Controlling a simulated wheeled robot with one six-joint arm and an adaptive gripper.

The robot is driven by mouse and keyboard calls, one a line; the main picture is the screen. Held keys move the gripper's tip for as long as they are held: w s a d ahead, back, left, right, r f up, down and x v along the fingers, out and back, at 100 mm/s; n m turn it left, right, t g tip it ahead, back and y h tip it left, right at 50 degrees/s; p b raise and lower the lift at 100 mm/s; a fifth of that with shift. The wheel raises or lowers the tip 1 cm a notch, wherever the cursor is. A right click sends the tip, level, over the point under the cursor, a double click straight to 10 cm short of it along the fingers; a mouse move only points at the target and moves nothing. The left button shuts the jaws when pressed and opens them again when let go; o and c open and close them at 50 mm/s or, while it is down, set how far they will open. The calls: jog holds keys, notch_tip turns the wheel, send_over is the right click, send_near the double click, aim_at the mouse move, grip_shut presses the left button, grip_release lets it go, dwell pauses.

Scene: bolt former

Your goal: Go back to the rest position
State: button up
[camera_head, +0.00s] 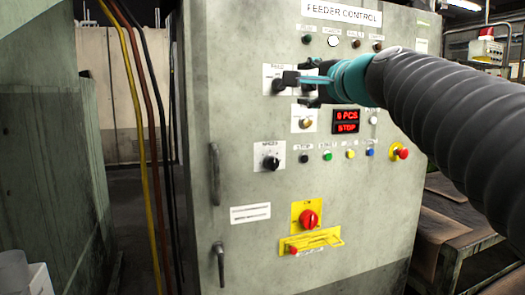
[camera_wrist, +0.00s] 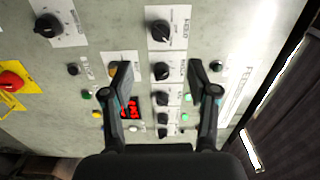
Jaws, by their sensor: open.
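My gripper (camera_head: 305,80) is in front of the upper part of the grey control cabinet (camera_head: 240,120) labelled "FEEDER CONTROL". In the wrist view my gripper (camera_wrist: 158,75) shows two dark fingers spread apart with nothing between them. Black knobs, one of them a knob (camera_wrist: 162,71), show on the panel behind the gap. In the head view the gripper and my arm hide part of the upper knob rows. I cannot tell how far the fingertips are from the panel.
A red display (camera_head: 346,121) reads "0 PCS" and "STOP". Below are a black knob (camera_head: 271,163), a red rotary switch (camera_head: 309,219) and a door handle (camera_head: 214,174). Yellow, red and black cables (camera_head: 140,130) hang at left. A metal table (camera_head: 455,235) stands at right.

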jog(key=s+f+n+g+h, duration=0.1)
jog(key=s+f+n+g, duration=0.2)
jog(key=f, duration=0.7)
jog(key=s+f+n+g+h, duration=0.1)
jog(key=f+n+g, duration=0.3)
jog(key=f, duration=0.6)
jog(key=s+d+f+n+g+h+p, duration=0.1)
jog(key=s+d+f+n+g+p, duration=0.1)
jog(key=s+f, duration=0.8)
jog(key=s+d+f+n+g+h+p, duration=0.2)
jog(key=s+f+n, duration=0.3)
jog(key=s+f, duration=0.5)
jog(key=shift+s+d+f+g+h, duration=0.15)
jog(key=shift+s+f+g+h, duration=0.15)
jog(key=shift+s, duration=0.75)
